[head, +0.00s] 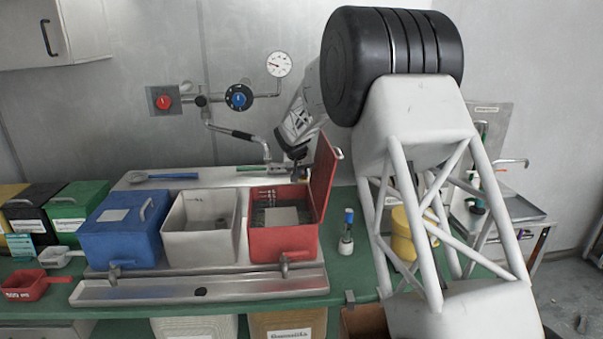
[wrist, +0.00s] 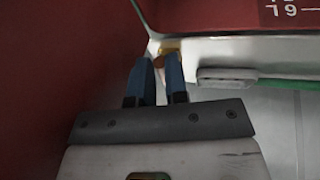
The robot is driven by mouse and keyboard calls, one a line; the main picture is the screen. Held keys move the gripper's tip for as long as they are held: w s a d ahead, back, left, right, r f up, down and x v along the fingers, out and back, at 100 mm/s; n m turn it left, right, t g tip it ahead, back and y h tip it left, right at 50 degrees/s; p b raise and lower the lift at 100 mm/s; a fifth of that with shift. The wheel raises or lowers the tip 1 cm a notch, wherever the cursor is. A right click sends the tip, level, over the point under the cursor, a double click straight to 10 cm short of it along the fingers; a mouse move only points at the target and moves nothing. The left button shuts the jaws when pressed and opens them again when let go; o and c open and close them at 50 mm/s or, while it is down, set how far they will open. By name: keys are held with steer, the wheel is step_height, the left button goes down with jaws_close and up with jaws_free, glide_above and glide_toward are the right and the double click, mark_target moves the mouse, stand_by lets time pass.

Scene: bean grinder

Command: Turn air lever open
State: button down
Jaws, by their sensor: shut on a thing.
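My gripper (head: 297,153) is at the back of the bench in the head view, just behind the raised lid of the red box and close to the lower end of a metal pipe. In the wrist view, its two blue fingers (wrist: 157,66) are close together on a small brass-coloured piece (wrist: 168,47) at the corner of a pale metal edge. Whether this piece is part of the air lever, I cannot tell. A pipe with a black grip (head: 241,134) runs down from the wall fittings to the left of my gripper. The lid hides part of the area around the fingertips.
The open red box (head: 283,243) stands in front, its lid (head: 324,177) upright beside my gripper. A white box (head: 201,226) and a blue box (head: 125,228) stand left. A gauge (head: 278,64), blue dial (head: 238,96) and red knob (head: 163,102) are on the wall.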

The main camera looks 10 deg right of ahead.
steer(key=c, duration=1.1)
jaws_free()
steer(key=shift+r, duration=0.1)
steer(key=shift+v, duration=3.85)
steer(key=shift+a+r, duration=0.1)
steer(key=c, duration=0.5)
steer(key=shift+m+g, duration=0.4)
steer(key=shift+g, duration=0.1)
steer(key=a+r, duration=0.1)
steer(key=r, duration=0.1)
steer(key=w+a+r, duration=0.1)
steer(key=r, duration=0.1)
steer(key=w+a+r, duration=0.1)
steer(key=r, duration=0.1)
steer(key=shift+w+a+r, duration=0.15)
steer(key=shift+a+r, duration=0.05)
steer(key=shift+r, duration=0.1)
jaws_close()
